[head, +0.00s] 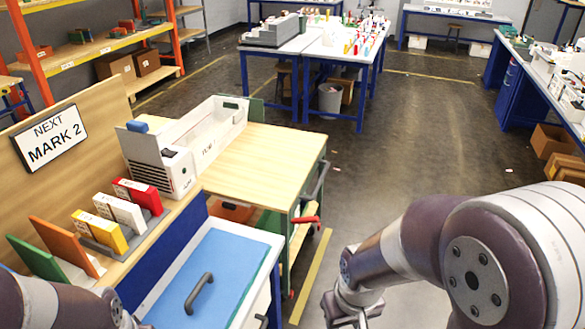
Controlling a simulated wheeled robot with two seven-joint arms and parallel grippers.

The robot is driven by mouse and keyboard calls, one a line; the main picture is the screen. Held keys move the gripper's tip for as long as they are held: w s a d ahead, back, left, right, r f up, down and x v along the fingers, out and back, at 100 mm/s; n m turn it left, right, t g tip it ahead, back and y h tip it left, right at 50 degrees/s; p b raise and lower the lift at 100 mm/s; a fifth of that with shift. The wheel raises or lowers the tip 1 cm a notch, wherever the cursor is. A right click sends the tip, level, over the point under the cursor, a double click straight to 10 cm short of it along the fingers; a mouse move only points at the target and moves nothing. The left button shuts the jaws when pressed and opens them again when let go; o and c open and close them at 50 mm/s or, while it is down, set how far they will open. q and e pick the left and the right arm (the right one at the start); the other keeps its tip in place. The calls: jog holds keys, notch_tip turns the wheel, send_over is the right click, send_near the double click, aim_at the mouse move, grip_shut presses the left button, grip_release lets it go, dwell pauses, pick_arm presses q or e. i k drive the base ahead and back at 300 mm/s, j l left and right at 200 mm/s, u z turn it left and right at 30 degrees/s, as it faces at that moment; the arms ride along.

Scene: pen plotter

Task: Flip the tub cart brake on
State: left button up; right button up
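The tub cart (265,143) has a pale wooden top and a green frame, and stands just beyond the blue-topped bench. A red lever (305,220) sticks out at its near right corner, below a dark handle (322,178). I cannot tell from here whether this lever is the brake, or how it is set. My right gripper (350,308) is at the bottom edge, right of the cart and apart from it. It is partly cut off, and its fingers are unclear. My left arm shows at the bottom left, but its gripper is out of the frame.
A long white machine (190,150) stands across the bench and cart top. The bench's blue top (205,275) carries a dark handle. Coloured boxes (120,215) stand along a ledge at left. Open floor (400,150) lies right of the cart, with a yellow line (312,275) beside it.

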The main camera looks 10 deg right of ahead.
aim_at(316, 218)
jog(key=i+z, duration=0.15)
jog(key=z, duration=0.45)
jog(key=u, duration=0.65)
jog(key=i+l+u, duration=0.3)
jog(key=l+u, duration=0.3)
jog(key=l, duration=0.2)
jog(key=i+l+u, duration=0.25)
jog(key=l, duration=0.25)
jog(key=l+u, duration=0.3)
jog(key=l, duration=1.55)
jog(key=i+u, duration=0.05)
